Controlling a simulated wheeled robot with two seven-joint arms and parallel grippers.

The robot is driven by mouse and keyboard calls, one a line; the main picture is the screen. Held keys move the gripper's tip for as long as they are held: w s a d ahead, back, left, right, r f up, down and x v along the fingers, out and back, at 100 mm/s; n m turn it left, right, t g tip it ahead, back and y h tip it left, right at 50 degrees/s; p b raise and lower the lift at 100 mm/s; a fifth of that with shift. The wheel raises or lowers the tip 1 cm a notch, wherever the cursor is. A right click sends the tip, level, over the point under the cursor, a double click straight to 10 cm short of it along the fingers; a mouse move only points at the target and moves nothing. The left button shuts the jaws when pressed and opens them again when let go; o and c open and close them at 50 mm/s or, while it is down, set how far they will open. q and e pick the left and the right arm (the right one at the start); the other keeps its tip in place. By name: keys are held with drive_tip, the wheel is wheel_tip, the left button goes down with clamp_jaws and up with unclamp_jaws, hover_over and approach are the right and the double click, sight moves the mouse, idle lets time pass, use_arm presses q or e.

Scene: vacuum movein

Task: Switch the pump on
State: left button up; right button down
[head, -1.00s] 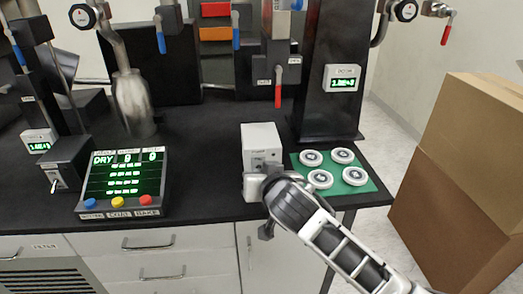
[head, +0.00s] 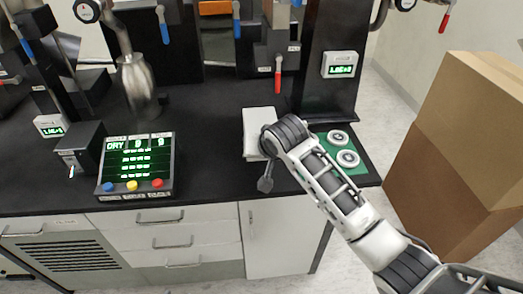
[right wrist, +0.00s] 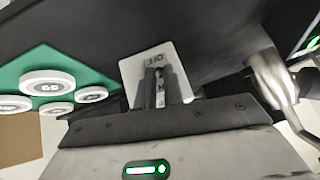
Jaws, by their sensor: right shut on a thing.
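A white box (head: 255,121) stands on the black bench, left of a green mat. My right arm reaches over it and hides its front and switch in the head view. In the right wrist view my right gripper (right wrist: 160,78) is at the face of the white box (right wrist: 144,70), its fingers close together around something small there, which looks like a switch lever. Upside-down lettering, seemingly "OFF", shows just beyond the fingertips. The lever's position cannot be made out. My left gripper is not in view.
White discs (head: 347,158) lie on the green mat (head: 361,172). A control panel (head: 136,165) with coloured buttons and a black switch box (head: 81,150) stand at left. A red-handled valve (head: 278,80) hangs behind. Cardboard boxes (head: 455,140) stand at right.

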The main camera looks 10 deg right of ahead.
drive_tip(key=shift+d, duration=0.1)
drive_tip(key=c, duration=1.5)
unclamp_jaws()
drive_tip(key=shift+c, duration=0.2)
drive_tip(key=v, duration=1.6)
